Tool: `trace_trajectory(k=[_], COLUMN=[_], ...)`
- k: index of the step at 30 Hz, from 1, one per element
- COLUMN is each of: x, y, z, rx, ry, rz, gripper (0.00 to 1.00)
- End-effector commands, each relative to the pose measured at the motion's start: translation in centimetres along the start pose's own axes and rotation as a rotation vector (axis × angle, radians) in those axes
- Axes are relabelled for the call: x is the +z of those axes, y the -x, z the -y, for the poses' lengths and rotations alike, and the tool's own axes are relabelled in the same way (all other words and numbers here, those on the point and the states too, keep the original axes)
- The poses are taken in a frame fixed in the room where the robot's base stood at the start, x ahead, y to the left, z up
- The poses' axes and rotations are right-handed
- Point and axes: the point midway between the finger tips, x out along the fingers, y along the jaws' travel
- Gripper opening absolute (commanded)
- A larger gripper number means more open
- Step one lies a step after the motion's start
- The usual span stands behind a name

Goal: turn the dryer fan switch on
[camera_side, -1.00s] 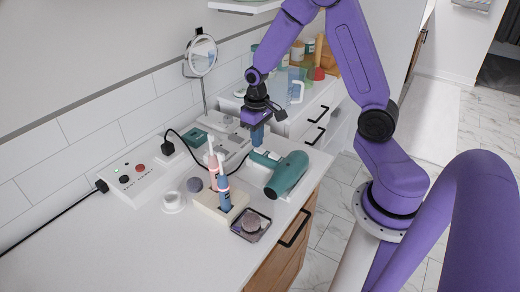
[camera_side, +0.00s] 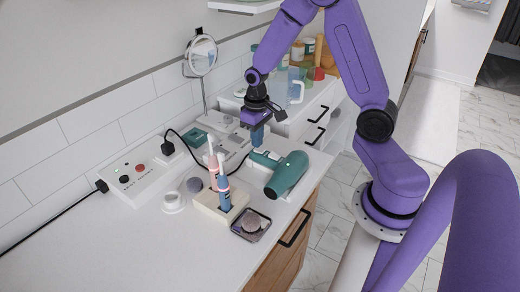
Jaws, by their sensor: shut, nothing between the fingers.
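The fan switch is too small to make out, and my gripper may hide part of the handle. A black cord (camera_side: 185,140) runs from a plug near the wall toward the dryer.
A holder (camera_side: 209,204) with two electric toothbrushes stands left of the dryer. A small dark tray (camera_side: 251,225) lies in front. A white control box (camera_side: 137,178) and a round mirror (camera_side: 202,55) are by the wall. The front left counter is clear.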

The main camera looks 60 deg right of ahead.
Motion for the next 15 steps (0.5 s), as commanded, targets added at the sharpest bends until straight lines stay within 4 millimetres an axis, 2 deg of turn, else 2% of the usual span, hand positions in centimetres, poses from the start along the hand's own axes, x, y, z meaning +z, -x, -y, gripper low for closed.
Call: trace_trajectory(k=[15], x=[0.0], y=[3.6], z=[0.0], rx=[0.0], ry=[0.001], rz=[-0.002], gripper=[0.0])
